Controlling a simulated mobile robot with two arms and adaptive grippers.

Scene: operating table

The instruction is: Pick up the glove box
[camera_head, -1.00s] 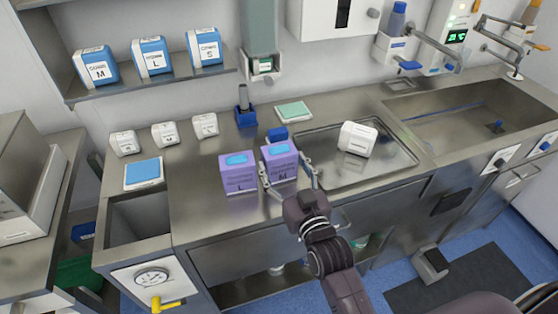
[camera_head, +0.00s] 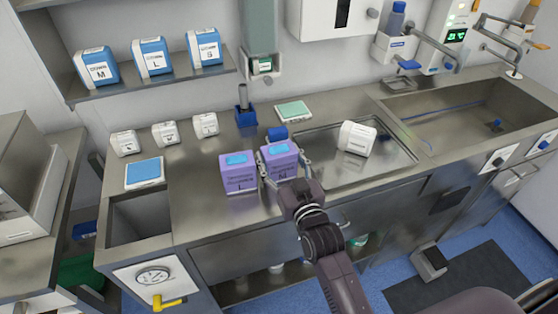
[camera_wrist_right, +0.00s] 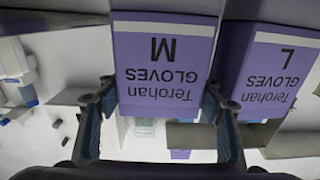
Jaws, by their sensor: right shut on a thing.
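Two purple glove boxes stand side by side on the steel counter. The M glove box (camera_head: 281,162) is on the right and the L glove box (camera_head: 238,174) on the left. My right gripper (camera_head: 283,178) is shut on the M box, one finger on each side of it. In the right wrist view the M box (camera_wrist_right: 164,65) appears upside down between my fingers (camera_wrist_right: 160,105), with the L box (camera_wrist_right: 279,75) close beside it. I cannot tell whether the M box touches the counter. My left gripper is not in view.
A blue item (camera_head: 277,134) is just behind the M box. A steel tray (camera_head: 393,171) with a tilted white box (camera_head: 357,138) lies to the right. Small white boxes (camera_head: 165,134) stand at the back left. The shelf (camera_head: 150,83) holds blue-and-white boxes.

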